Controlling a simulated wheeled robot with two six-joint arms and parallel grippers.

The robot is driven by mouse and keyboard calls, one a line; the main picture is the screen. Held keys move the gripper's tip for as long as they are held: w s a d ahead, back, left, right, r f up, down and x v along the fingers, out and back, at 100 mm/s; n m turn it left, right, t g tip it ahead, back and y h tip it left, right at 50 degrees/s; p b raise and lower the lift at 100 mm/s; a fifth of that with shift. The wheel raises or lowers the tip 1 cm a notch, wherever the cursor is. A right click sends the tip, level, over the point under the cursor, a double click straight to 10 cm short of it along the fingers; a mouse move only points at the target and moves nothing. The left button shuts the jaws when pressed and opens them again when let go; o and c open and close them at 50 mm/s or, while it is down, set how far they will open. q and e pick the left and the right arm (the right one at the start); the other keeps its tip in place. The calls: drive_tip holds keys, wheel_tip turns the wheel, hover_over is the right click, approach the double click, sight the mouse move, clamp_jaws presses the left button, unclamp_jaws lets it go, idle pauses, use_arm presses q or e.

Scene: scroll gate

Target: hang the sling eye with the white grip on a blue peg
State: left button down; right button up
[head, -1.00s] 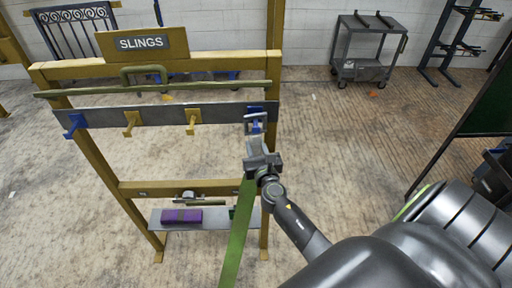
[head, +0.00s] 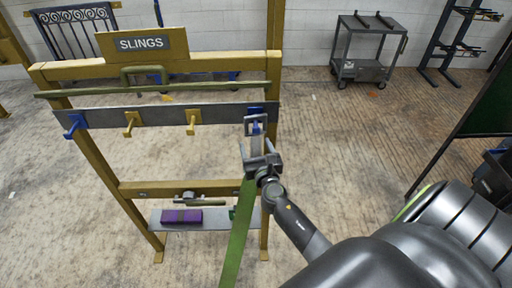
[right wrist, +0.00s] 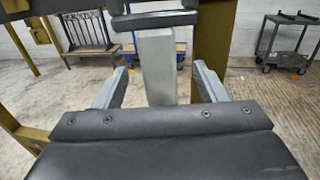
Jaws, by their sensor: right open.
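The sling eye (head: 247,124), a grey rectangular loop, is at the right end of the rail. The right blue peg (head: 256,127) shows inside its opening, so the eye appears to be around that peg. Its pale grip (right wrist: 157,70) stands between my right gripper's fingers in the right wrist view, with gaps on both sides. My right gripper (head: 258,150) is open, just below the eye. The green sling strap (head: 237,235) hangs down below the gripper. Another blue peg (head: 74,122) at the left end is empty. My left gripper is not in view.
Two yellow pegs (head: 131,120) (head: 192,120) sit between the blue ones on the grey rail (head: 160,114). A green bar (head: 100,91) crosses above. A low shelf holds a purple block (head: 181,216). A grey cart (head: 362,55) stands far behind.

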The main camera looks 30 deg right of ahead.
idle(0.5)
wheel_tip(320, 180, down, 12)
drive_tip(key=b, duration=1.1)
drive_tip(key=shift+r, duration=0.25)
drive_tip(key=shift+s, duration=0.1)
idle(0.4)
drive_tip(key=a+v, duration=0.2)
drive_tip(key=v, duration=0.8)
drive_tip(key=shift+a+b, duration=0.2)
drive_tip(key=shift+b, duration=0.25)
drive_tip(key=shift+r, duration=0.1)
idle(1.1)
